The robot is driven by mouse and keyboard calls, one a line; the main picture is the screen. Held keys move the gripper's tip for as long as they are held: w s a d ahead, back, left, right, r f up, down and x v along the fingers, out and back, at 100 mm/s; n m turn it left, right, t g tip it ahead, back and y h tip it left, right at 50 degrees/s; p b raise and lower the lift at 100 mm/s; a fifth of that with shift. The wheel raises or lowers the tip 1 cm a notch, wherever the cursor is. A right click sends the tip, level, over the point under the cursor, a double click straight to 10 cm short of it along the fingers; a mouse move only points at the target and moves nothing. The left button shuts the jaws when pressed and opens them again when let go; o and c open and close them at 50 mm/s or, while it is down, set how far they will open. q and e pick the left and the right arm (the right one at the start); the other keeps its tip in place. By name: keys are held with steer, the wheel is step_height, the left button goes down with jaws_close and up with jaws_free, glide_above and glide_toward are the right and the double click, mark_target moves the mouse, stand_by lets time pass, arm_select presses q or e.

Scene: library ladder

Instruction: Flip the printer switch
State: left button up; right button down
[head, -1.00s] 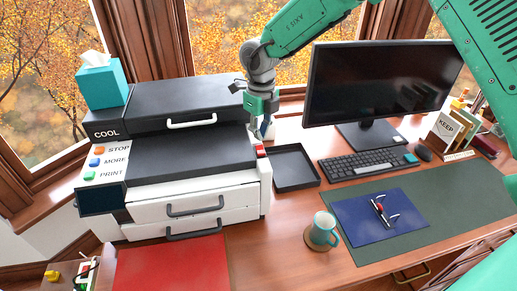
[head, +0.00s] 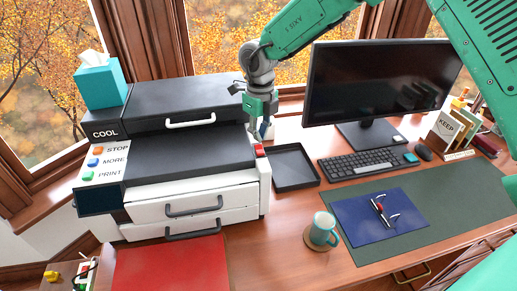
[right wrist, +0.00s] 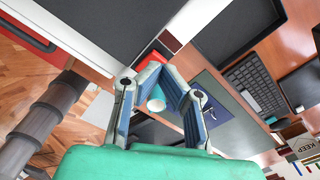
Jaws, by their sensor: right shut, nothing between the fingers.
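The printer (head: 185,160) is a large black and white machine at the left of the desk. Its red switch (head: 260,150) sits at the front right corner of the top. My right gripper (head: 258,132) is shut and empty, pointing down just behind the switch in the head view. In the right wrist view the fingertips (right wrist: 150,76) are close to the red switch (right wrist: 150,61), which they partly hide. I cannot tell whether they touch it. My left gripper is not in view.
A black tray (head: 294,168) lies right of the printer, with a monitor (head: 378,85) and keyboard (head: 367,165) beyond. A teal mug (head: 322,232) stands at front. A tissue box (head: 103,85) sits on the printer. Buttons (head: 93,163) are on its left side.

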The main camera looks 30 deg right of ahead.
steer(key=shift+a+f, duration=0.1)
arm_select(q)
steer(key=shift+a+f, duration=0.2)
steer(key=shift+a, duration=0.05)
arm_select(e)
steer(key=shift+a+f, duration=0.15)
steer(key=shift+a, duration=0.15)
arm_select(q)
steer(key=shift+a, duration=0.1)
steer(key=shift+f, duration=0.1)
arm_select(e)
steer(key=shift+f, duration=0.2)
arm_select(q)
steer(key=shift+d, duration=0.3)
arm_select(e)
steer(key=shift+d+f, duration=0.25)
steer(key=shift+d, duration=0.05)
arm_select(q)
steer(key=shift+b, duration=0.3)
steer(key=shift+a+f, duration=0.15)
arm_select(e)
steer(key=shift+a+f, duration=0.25)
